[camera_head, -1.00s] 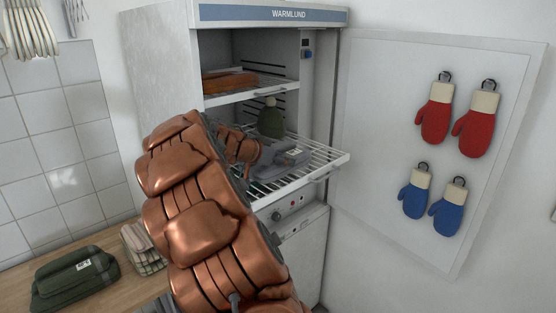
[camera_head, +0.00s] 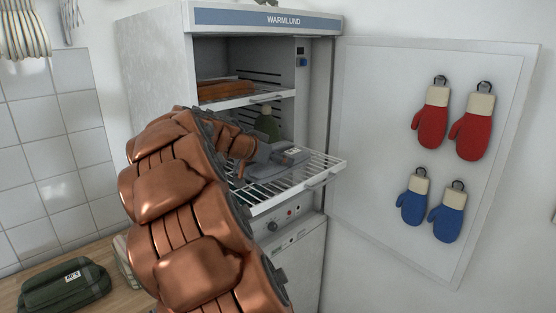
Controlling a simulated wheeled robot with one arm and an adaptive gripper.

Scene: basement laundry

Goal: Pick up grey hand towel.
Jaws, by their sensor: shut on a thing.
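The grey hand towel (camera_head: 275,167) is a folded grey bundle with a pale label. It is at the pulled-out wire shelf (camera_head: 318,172) of the white WARMLUND cabinet; I cannot tell whether it still touches the wires. My copper arm reaches in from below, and my gripper (camera_head: 257,157) is at the towel's left side, shut on it. The fingertips are mostly hidden by my arm and the towel.
A green bobble hat (camera_head: 268,124) stands behind the towel. Orange-brown folded cloth (camera_head: 226,90) lies on the shelf above. A dark green bundle (camera_head: 64,286) sits on the wooden counter. Red mittens (camera_head: 432,128) and blue mittens (camera_head: 413,207) hang on the door panel at right.

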